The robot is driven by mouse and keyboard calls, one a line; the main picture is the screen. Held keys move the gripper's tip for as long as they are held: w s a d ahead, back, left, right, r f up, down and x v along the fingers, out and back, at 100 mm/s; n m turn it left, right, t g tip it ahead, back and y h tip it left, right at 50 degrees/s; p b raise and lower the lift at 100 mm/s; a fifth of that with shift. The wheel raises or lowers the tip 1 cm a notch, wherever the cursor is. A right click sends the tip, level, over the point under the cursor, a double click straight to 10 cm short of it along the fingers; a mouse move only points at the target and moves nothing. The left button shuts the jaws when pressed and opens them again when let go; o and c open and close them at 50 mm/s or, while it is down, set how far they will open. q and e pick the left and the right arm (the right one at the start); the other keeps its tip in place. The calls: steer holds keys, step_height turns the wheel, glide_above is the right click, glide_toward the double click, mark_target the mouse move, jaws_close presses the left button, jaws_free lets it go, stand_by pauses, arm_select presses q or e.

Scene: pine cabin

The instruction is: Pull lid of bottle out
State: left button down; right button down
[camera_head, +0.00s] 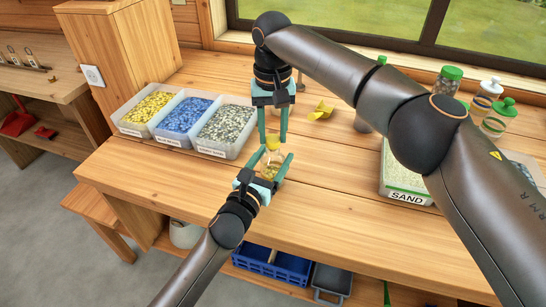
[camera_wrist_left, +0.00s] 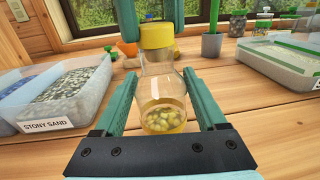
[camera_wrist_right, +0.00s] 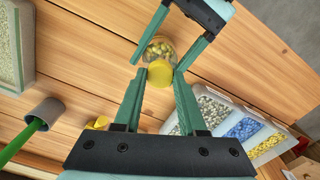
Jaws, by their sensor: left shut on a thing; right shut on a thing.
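A clear glass bottle (camera_wrist_left: 160,95) with a yellow lid (camera_wrist_left: 155,36) stands upright, with yellowish-green pieces at its bottom. My left gripper (camera_head: 276,172) is shut on the bottle's body from the front. My right gripper (camera_head: 273,140) reaches down from above and is shut on the yellow lid. In the right wrist view the lid (camera_wrist_right: 160,73) sits between my right fingertips, with the bottle (camera_wrist_right: 158,48) beyond it. The lid still appears to be at the bottle's mouth; I cannot tell whether there is a gap.
Bins of yellow, blue and grey grains (camera_head: 226,130) stand left of the bottle on the wooden table (camera_head: 325,220). A yellow crumpled thing (camera_head: 321,110) lies behind. A sand box (camera_head: 405,190) and green-lidded bottles (camera_head: 497,118) are at right. The table's front middle is clear.

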mark_target(273, 138)
steer(key=shift+r, duration=0.1)
steer(key=shift+r, duration=2.5)
arm_select(q)
jaws_free()
steer(key=shift+s, duration=0.1)
